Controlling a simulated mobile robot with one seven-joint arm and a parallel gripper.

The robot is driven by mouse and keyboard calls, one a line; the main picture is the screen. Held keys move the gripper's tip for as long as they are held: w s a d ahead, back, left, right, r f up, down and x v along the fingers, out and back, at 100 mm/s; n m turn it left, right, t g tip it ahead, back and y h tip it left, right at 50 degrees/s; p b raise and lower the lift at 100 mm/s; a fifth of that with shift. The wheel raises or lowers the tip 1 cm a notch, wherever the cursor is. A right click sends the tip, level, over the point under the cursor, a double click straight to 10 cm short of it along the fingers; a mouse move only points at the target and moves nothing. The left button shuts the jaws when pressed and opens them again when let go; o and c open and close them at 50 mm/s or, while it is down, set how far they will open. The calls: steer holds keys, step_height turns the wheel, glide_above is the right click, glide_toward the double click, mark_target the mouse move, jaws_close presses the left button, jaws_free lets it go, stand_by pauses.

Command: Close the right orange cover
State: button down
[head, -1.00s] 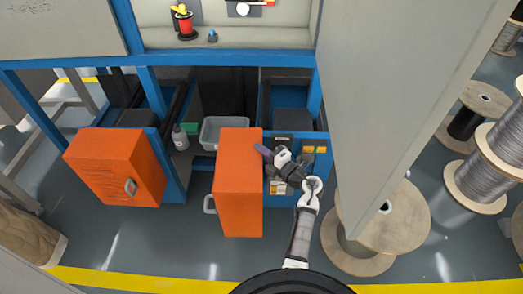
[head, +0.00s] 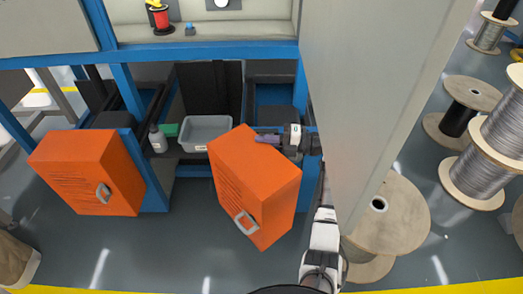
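The right orange cover (head: 255,186) stands partly open in the head view, turned at an angle, with its grey handle (head: 246,222) toward the lower middle. My gripper (head: 268,138) is at the cover's upper right edge, close to or touching its back side; I cannot tell which. Its fingers are small and partly hidden, so its opening is unclear. The left orange cover (head: 85,165) also stands out from the blue frame (head: 150,185), with its grey handle facing front.
A grey bin (head: 206,133), a white bottle (head: 158,139) and a green item sit inside the machine's lower bay. A large grey panel (head: 395,80) stands close on the right. Wooden cable spools (head: 400,220) stand beyond it. The floor before the covers is clear.

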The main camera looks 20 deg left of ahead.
steer(key=shift+w+d+n+g+b, duration=0.35)
steer(key=shift+w+n+g+b, duration=0.2)
steer(key=shift+g+b, duration=0.35)
steer(key=c, duration=1.6)
jaws_free()
steer(key=shift+c, duration=0.2)
steer(key=b+v, duration=0.2)
steer(key=v, duration=1.1)
steer(key=shift+w+d+r, duration=0.2)
steer(key=shift+d, duration=0.15)
